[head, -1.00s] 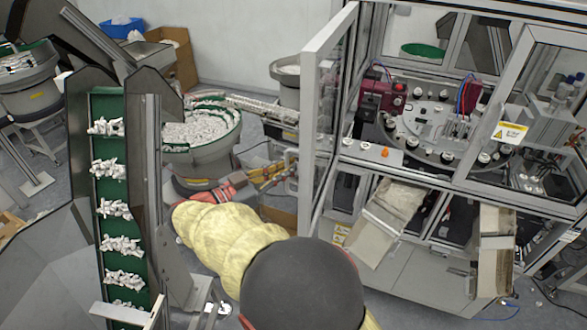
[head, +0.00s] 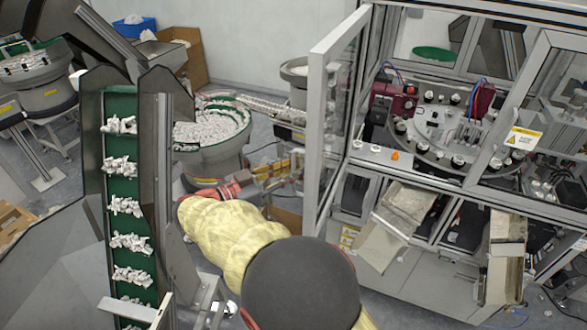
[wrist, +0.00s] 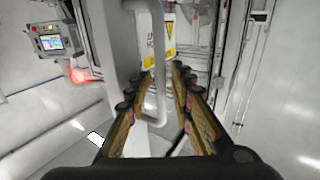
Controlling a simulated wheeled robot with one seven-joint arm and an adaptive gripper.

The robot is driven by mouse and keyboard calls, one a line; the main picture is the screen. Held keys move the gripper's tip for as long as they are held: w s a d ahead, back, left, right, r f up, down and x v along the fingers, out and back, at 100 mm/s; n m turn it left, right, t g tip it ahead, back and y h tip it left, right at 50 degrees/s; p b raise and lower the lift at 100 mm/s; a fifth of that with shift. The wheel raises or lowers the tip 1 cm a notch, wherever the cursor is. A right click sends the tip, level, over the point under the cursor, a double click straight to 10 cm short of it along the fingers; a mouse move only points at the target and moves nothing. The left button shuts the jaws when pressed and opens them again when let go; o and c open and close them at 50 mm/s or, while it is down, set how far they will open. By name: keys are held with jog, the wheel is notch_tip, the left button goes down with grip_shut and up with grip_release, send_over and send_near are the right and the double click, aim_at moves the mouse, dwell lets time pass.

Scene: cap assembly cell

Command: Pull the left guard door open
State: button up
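The left guard door (head: 317,120) is a tall, grey-framed panel with a clear pane. It stands swung out from the front left of the machine. Its pale bar handle (wrist: 160,92) runs upright in the wrist view, between the fingers of my gripper (wrist: 163,66). The fingers are closed in around the bar, one on each side; exact contact at the tips is hard to see. In the head view my gripper (head: 272,172) reaches to the door's outer side, and the handle is hidden there.
A bowl feeder (head: 212,135) full of white parts stands behind my arm. A green conveyor (head: 125,210) rises at the left. The machine's rotary table (head: 440,130) shows inside the frame. Chutes (head: 395,220) project at the front right of the door. A control screen (wrist: 52,43) shows in the wrist view.

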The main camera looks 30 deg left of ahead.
jog(key=v, duration=1.2)
jog(key=shift+f, duration=0.1)
dwell(0.4)
